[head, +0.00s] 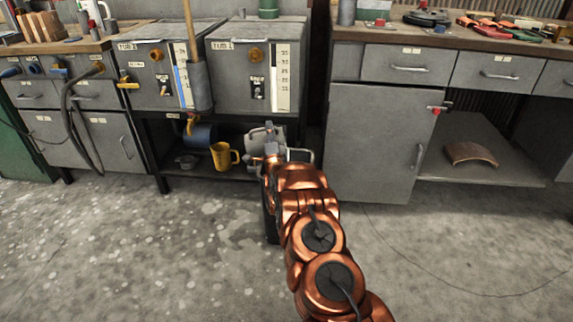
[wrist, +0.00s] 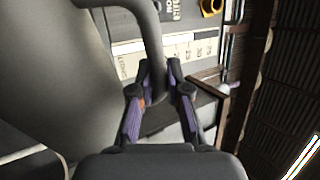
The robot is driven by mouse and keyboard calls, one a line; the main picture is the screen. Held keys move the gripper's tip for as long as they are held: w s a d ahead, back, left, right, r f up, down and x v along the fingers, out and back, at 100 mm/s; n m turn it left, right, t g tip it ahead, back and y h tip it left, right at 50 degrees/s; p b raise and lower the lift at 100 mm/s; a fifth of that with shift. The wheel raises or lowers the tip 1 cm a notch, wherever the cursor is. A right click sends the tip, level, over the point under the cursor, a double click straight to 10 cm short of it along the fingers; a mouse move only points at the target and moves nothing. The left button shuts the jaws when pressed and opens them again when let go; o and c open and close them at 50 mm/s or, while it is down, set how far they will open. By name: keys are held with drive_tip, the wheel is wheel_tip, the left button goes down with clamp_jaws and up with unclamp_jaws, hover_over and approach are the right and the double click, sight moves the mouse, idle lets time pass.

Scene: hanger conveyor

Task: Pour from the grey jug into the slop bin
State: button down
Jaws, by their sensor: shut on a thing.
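The grey jug (wrist: 55,75) fills the left of the wrist view, close up. Its handle (wrist: 151,45) runs down between the fingers of my gripper (wrist: 160,80), which is shut on it. In the head view my gripper (head: 270,150) is in front of the low shelf under the tanks, with grey shapes around it. My arm hides much there, so the jug's tilt and contents cannot be told. A dark upright thing (head: 270,220) stands partly behind my arm near the floor; I cannot tell if it is the slop bin.
A yellow jug (head: 221,156) and a blue container (head: 200,135) stand on the low shelf. Two grey tanks (head: 150,85) with gauges and taps are above it. A grey cabinet (head: 375,140) stands close on the right. The floor at front left is clear.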

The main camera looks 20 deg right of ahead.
drive_tip(key=shift+s+d+f+m+h+b, duration=0.25)
drive_tip(key=shift+d+m+h+b, duration=0.2)
drive_tip(key=shift+m+b, duration=0.35)
drive_tip(key=shift+s+d+r+m+g+h+b, duration=0.15)
drive_tip(key=shift+s+d+m+h+b, duration=0.25)
drive_tip(key=shift+d+m+h+b, duration=0.5)
drive_tip(key=shift+s+d+r+m+g+h+b, duration=0.15)
drive_tip(key=shift+s+d+m+h+b, duration=0.3)
drive_tip(key=shift+m+b, duration=0.75)
idle(1.1)
drive_tip(key=w+a+n+y+p, duration=0.1)
drive_tip(key=a+n, duration=0.1)
drive_tip(key=w+a+r+n+y+p, duration=0.1)
drive_tip(key=a+n+y+p, duration=0.1)
drive_tip(key=n, duration=0.1)
drive_tip(key=w+a+r+n+y+p, duration=0.1)
drive_tip(key=a+n+y+p, duration=0.1)
drive_tip(key=shift+w+r+t, duration=0.15)
drive_tip(key=shift+w+t, duration=0.1)
drive_tip(key=shift+t, duration=0.15)
drive_tip(key=shift+w+a+n, duration=0.15)
drive_tip(key=shift+a+n, duration=0.1)
drive_tip(key=shift+n, duration=0.35)
